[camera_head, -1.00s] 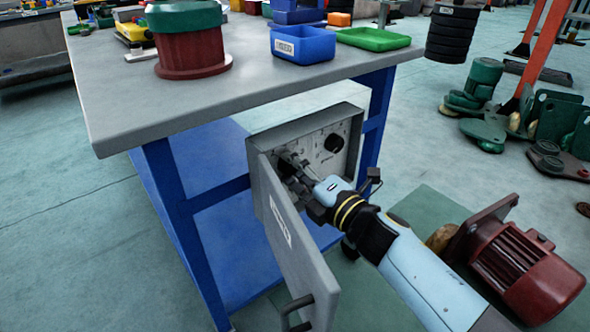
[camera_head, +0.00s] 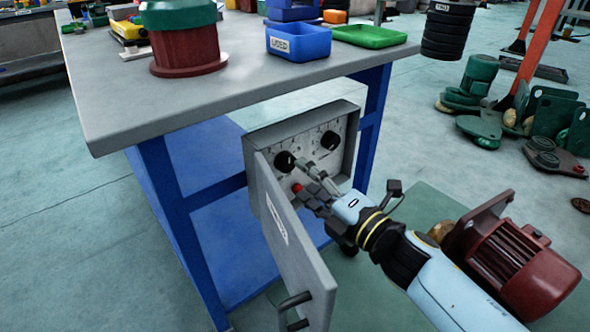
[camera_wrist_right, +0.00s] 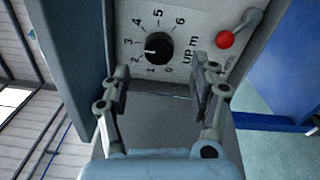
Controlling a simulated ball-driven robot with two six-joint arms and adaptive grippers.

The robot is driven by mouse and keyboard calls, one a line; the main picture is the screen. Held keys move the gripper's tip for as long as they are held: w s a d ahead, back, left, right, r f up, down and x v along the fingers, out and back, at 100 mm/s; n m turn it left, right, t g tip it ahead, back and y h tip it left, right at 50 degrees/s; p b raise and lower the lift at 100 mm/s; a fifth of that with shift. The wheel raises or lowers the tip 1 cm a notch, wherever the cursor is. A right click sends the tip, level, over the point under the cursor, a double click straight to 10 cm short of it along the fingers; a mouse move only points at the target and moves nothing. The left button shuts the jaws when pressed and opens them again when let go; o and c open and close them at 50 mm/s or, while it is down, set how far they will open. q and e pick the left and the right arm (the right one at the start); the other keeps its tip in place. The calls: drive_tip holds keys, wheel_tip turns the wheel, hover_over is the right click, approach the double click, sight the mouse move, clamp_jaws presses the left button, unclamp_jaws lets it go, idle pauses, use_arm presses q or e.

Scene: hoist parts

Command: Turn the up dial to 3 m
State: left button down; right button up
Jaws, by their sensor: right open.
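The up dial is a round black knob (camera_wrist_right: 158,47) on the control panel, marked "up m" with numbers 0 to 6 in the right wrist view. Its white pointer mark faces left, between the 2 and the 3. In the head view it appears to be the left black knob (camera_head: 285,160). My right gripper (camera_head: 315,179) is open and empty in front of the panel, apart from the dial. In the wrist view its two fingers (camera_wrist_right: 160,90) stand apart below the knob. My left gripper is not in view.
A second black knob (camera_head: 330,140) and a red-tipped control (camera_wrist_right: 225,39) are on the same panel. The grey box door (camera_head: 292,240) hangs open at the left of my right gripper. The workbench (camera_head: 150,100) is above. A red motor (camera_head: 512,262) lies at the right.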

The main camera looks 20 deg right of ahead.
drive_tip(key=v, duration=0.6)
drive_tip(key=shift+s, duration=0.35)
drive_tip(key=shift+d, duration=0.1)
drive_tip(key=s+d+f+m+g+h+p, duration=0.1)
drive_tip(key=s+d+f+m+g+h, duration=0.2)
drive_tip(key=s+f, duration=0.45)
drive_tip(key=s+d+f+m+g+h+p, duration=0.1)
drive_tip(key=s+d+f+m+g+p, duration=0.1)
drive_tip(key=s+f+m, duration=0.6)
drive_tip(key=s+d+f+m+g+h+p, duration=0.1)
drive_tip(key=s+d+f+m+g+h, duration=0.15)
drive_tip(key=f, duration=0.85)
drive_tip(key=s+d+f+m+g, duration=0.1)
drive_tip(key=s+f+m+g, duration=0.2)
drive_tip(key=s, duration=0.6)
drive_tip(key=s+d+f+m+g, duration=0.1)
drive_tip(key=s+f+m+g, duration=0.2)
drive_tip(key=s, duration=0.5)
drive_tip(key=s+d+f+m+g, duration=0.1)
drive_tip(key=s+f+m+g, duration=0.2)
drive_tip(key=s, duration=0.6)
drive_tip(key=shift+s+f+m+h+p, duration=0.35)
drive_tip(key=shift+s+m+p, duration=0.05)
drive_tip(key=shift+m, duration=0.35)
